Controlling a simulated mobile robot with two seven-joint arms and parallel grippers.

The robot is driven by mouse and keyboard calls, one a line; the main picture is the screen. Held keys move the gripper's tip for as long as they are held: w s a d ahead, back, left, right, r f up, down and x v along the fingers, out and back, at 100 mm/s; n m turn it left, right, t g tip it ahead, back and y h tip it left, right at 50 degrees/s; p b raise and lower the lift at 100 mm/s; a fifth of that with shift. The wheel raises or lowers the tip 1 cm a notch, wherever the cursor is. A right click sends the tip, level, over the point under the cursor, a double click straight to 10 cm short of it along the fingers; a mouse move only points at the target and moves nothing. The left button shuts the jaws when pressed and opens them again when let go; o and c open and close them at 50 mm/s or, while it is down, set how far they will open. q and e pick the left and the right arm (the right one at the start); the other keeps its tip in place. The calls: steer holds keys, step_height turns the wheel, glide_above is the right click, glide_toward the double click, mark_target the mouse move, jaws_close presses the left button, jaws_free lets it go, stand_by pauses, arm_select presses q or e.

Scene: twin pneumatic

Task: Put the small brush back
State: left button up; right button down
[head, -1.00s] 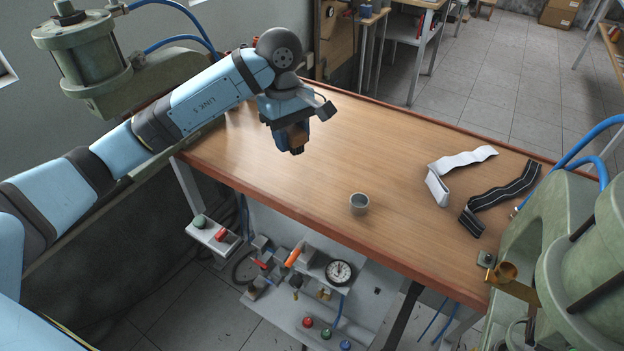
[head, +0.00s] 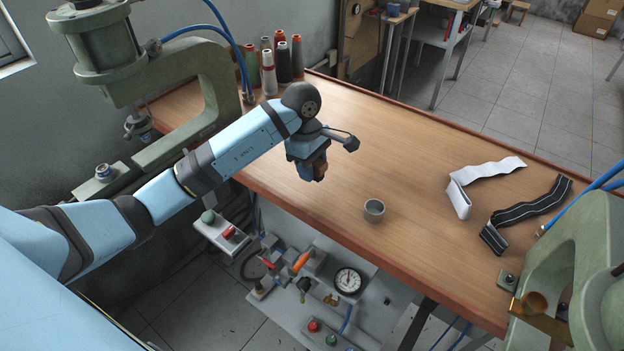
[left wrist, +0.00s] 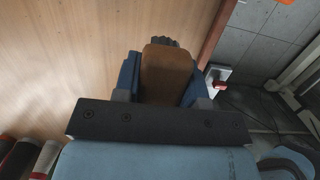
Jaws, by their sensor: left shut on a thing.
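The small brush shows in the left wrist view as a brown wooden handle (left wrist: 168,75) with dark bristles at its far end. My left gripper (left wrist: 160,82) is shut on the handle, with a blue finger on each side. In the head view the left gripper (head: 314,168) hangs above the table's left half, with the brown brush (head: 320,167) partly hidden in it. A small grey cup (head: 374,210) stands upright and looks empty near the table's front edge, right of and nearer than the gripper. My right gripper is not in view.
The wooden table (head: 410,150) is mostly clear in the middle. White (head: 480,180) and black (head: 528,215) straps lie at right. Green presses stand at left (head: 205,90) and right (head: 590,270). Thread spools (head: 282,60) stand at the back left. A gauge panel (head: 348,281) sits below the front edge.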

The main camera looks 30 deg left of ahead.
mark_target(312, 189)
arm_select(q)
step_height(312, 189, down, 5)
steer(key=shift+r, duration=0.2)
steer(key=shift+f, duration=0.25)
steer(key=o, duration=0.9)
steer(key=shift+r, duration=0.25)
steer(key=r, duration=0.3)
steer(key=a+r, duration=0.1)
steer(key=r, duration=0.6)
steer(key=shift+w+a+r+b, duration=0.15)
steer(key=shift+a+r+b, duration=0.05)
steer(key=shift+a+b, duration=0.15)
steer(key=shift+r, duration=0.65)
